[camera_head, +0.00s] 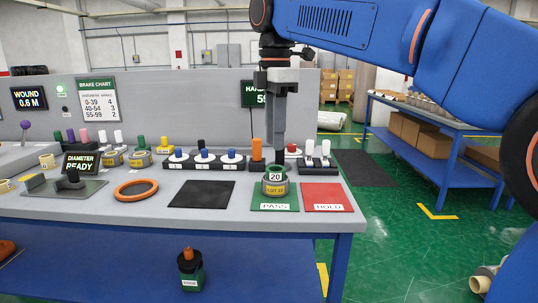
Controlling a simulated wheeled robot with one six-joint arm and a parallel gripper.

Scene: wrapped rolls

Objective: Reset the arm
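My blue arm (345,25) reaches in from the upper right, and my gripper (279,158) points straight down above the bench. The fingers overlap from this side, so I cannot tell whether they are open or shut. Just below the fingertips, a wrapped roll (276,188) with a green core and a "20" tag stands on the green PASS mat (262,207). A small gap seems to show between the fingertips and the roll. The red HOLD mat (327,197) beside it is empty.
The grey bench (200,220) holds an empty black mat (203,194), an orange ring (135,190), and a "DIAMETER READY" sign (82,163). Button blocks (205,161) and an orange post (256,150) stand behind the mats. A blue side table (430,130) is at right.

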